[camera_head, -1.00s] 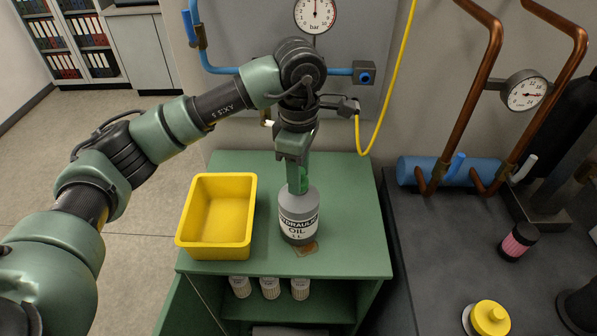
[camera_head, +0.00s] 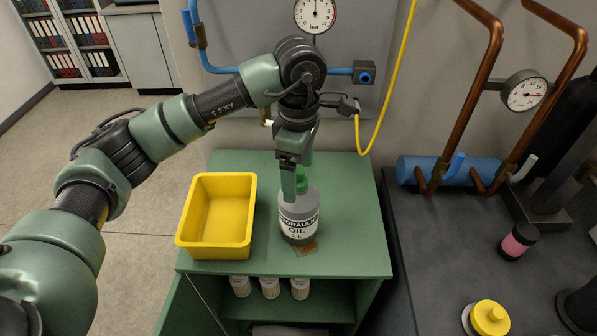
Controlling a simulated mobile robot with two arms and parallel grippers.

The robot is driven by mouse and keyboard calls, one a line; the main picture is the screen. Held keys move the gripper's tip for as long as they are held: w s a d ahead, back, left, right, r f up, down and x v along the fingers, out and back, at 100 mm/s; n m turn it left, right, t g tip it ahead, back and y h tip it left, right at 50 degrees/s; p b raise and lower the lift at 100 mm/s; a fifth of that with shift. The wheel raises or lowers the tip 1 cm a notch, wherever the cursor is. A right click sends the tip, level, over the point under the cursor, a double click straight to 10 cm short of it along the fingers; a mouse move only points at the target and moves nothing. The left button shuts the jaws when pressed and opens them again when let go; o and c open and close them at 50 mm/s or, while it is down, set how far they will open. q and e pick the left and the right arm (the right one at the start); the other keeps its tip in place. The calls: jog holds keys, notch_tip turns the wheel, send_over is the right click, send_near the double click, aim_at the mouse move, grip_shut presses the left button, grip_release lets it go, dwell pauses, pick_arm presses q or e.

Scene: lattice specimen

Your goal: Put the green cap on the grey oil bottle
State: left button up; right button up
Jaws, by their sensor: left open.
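The grey oil bottle (camera_head: 299,222) stands upright on the green cabinet top, its label reading hydraulic oil. The green cap (camera_head: 302,177) shows at the bottle's neck, partly hidden by a gripper finger; it looks seated on the neck, but I cannot tell how tightly. My left gripper (camera_head: 294,183) points down at the top of the bottle. It is open, with a finger in front of and left of the cap. My right gripper is not in view.
A yellow bin (camera_head: 216,216) stands left of the bottle on the green cabinet (camera_head: 346,208). Small bottles sit on the shelf below. A dark bench with a pink-banded object (camera_head: 518,242) and a yellow-topped object (camera_head: 490,318) is at right.

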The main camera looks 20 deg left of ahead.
aim_at(299, 170)
pick_arm(q)
jog(key=shift+r+p, duration=0.95)
jog(key=shift+r, duration=1.35)
jog(key=shift+r, duration=0.35)
notch_tip(299, 170, up, 7)
jog(key=b, duration=0.2)
